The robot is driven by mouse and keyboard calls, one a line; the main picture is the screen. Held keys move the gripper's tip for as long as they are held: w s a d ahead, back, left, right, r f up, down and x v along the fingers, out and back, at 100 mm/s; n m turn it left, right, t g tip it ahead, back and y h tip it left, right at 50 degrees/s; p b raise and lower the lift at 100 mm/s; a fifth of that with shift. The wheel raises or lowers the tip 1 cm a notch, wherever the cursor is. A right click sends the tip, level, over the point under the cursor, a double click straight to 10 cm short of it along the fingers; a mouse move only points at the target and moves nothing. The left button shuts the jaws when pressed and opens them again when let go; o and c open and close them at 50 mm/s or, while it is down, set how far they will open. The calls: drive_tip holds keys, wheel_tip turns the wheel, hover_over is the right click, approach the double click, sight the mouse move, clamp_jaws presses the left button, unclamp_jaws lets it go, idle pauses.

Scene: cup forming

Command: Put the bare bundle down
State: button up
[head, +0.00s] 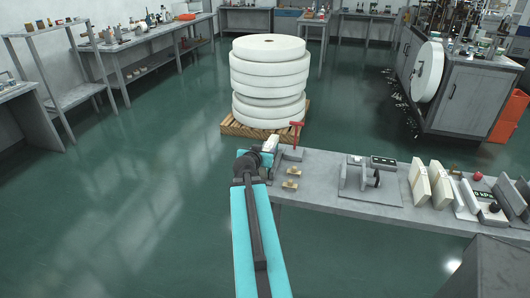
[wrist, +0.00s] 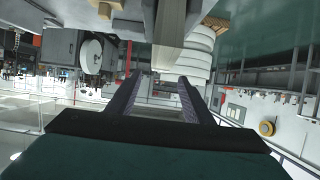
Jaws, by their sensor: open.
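A pale block that looks like the bare bundle (head: 271,143) stands at the left end of the grey bench, just beyond my gripper (head: 262,154) in the head view. In the wrist view, which is upside down, the bundle (wrist: 171,28) is a pale, ribbed upright piece at the top middle, meeting the bench there. My gripper (wrist: 156,84) has its two dark fingers spread, with nothing between them. The bundle lies past the fingertips, apart from them as far as I can tell. In the head view my wrist hides part of its base.
The grey bench (head: 325,180) also carries a red T-shaped piece (head: 296,130), small brass blocks (head: 290,185), a fixture (head: 372,176) and cream slabs (head: 431,185) farther right. A stack of white rolls (head: 269,80) stands on a pallet behind. The floor at left is clear.

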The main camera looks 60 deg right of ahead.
drive_tip(key=shift+p+v, duration=0.95)
drive_tip(key=shift+p, duration=2.9)
drive_tip(key=shift+s+a+r+p, duration=0.1)
drive_tip(key=shift+a+r+p, duration=0.15)
drive_tip(key=shift+p, duration=0.85)
drive_tip(key=shift+a+p, duration=0.15)
drive_tip(key=shift+p, duration=0.35)
